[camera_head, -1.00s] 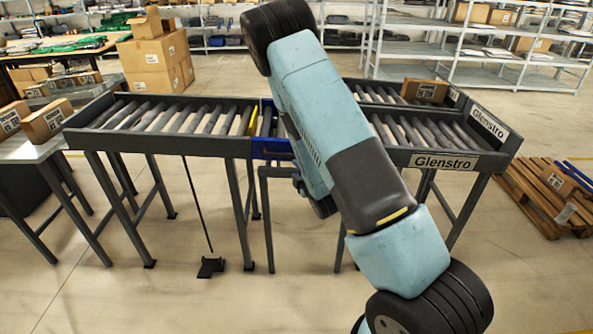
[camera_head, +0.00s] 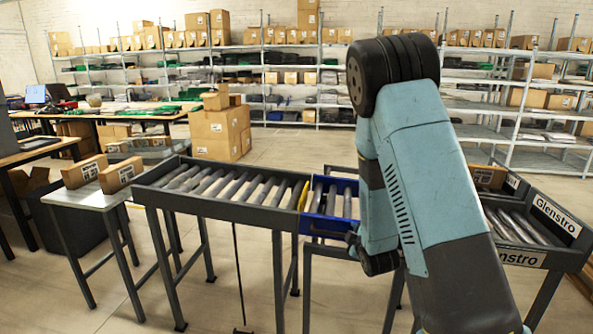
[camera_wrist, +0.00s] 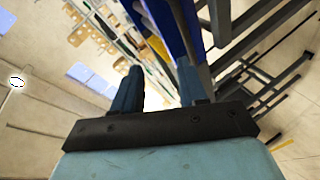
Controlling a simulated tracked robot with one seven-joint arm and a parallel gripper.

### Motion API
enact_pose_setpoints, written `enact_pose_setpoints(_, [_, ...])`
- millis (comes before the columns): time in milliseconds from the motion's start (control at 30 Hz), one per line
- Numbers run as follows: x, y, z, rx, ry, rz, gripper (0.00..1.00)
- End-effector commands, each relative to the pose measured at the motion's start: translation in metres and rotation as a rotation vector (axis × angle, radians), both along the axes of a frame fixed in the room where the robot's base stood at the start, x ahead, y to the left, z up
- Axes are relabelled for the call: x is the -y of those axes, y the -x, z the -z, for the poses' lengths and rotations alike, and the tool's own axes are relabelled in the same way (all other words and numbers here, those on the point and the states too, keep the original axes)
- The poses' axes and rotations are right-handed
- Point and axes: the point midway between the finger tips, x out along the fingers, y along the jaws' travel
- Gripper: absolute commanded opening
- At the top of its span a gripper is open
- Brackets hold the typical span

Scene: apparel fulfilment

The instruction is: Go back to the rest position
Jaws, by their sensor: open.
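My gripper (camera_wrist: 157,85) shows in the wrist view with its two blue fingers spread apart and nothing between them. In the head view my blue and black arm stands folded in front of the conveyor, and the gripper itself is hard to make out behind it. The roller conveyor (camera_head: 215,208) lies left of and behind my arm. Its blue section (camera_head: 333,222) is right beside the arm and also shows in the wrist view (camera_wrist: 168,25), close to the fingers.
A brown box (camera_head: 487,176) lies on the right conveyor arm marked Glenstro (camera_head: 556,215). Two boxes (camera_head: 103,172) lie on a small side table (camera_head: 87,196) at left. Stacked cartons (camera_head: 220,133) and shelves (camera_head: 350,110) stand behind. Bare floor shows around the conveyor legs.

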Motion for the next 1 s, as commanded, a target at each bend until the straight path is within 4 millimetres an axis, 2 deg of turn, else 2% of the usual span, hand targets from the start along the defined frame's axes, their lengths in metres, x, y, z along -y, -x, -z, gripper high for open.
enact_pose_setpoints(33, [0.003,0.0,-0.013,-0.015,-0.032,0.022,0.42])
enact_pose_setpoints(267, [0.014,0.012,-0.057,-0.121,-0.181,0.119,0.42])
enact_pose_setpoints(467, [0.023,0.032,-0.094,-0.211,-0.306,0.202,0.42])
enact_pose_setpoints(767, [0.032,0.078,-0.148,-0.338,-0.475,0.322,0.42])
enact_pose_setpoints(1000, [0.038,0.127,-0.188,-0.435,-0.593,0.419,0.42])
